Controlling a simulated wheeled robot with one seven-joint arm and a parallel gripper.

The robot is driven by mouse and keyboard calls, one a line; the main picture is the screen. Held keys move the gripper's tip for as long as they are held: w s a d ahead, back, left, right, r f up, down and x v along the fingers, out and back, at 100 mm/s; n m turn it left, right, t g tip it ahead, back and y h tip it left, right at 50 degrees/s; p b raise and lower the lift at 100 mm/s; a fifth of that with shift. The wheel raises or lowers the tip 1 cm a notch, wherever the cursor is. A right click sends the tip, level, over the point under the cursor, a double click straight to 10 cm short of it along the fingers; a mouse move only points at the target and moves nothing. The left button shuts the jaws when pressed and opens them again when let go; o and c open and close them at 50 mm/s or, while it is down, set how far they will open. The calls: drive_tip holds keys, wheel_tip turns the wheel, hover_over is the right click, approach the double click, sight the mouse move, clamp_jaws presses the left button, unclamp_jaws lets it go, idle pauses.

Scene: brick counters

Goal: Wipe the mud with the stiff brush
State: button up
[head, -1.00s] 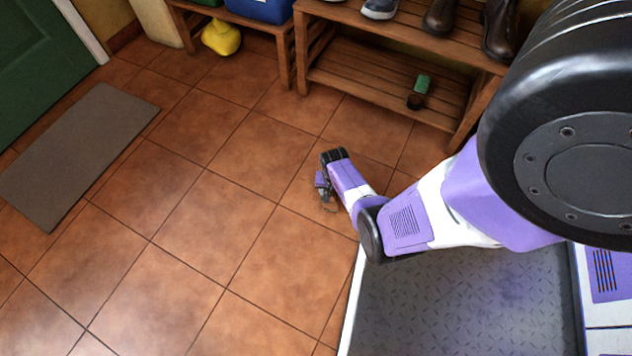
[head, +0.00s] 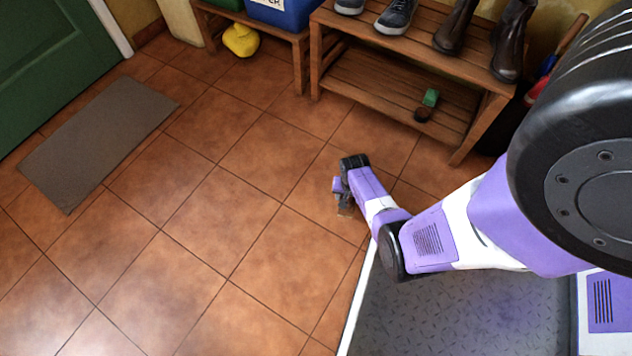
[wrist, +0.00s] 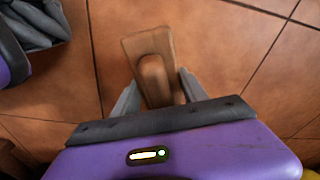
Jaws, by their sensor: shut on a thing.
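In the wrist view, a wooden brush (wrist: 158,52) with a flat tan back and a rounded raised grip stands between the two grey fingers of my gripper (wrist: 157,90). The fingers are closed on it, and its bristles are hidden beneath. In the head view, my gripper (head: 343,196) is low over the tiles in front of the shoe rack, and a small tan bit of the brush (head: 346,210) shows below it. I cannot make out any mud in these views. I cannot tell whether the brush touches the floor.
A wooden shoe rack (head: 395,88) with shoes and boots stands behind the gripper. A small green block (head: 430,97) and a dark brown item (head: 423,115) lie on its lower shelf. A grey mat (head: 98,143) and a yellow object (head: 241,40) lie farther left. The tiles between are clear.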

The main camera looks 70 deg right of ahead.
drive_tip(key=shift+r+p, duration=1.45)
drive_tip(key=shift+r, duration=0.4)
drive_tip(key=shift+w, duration=0.1)
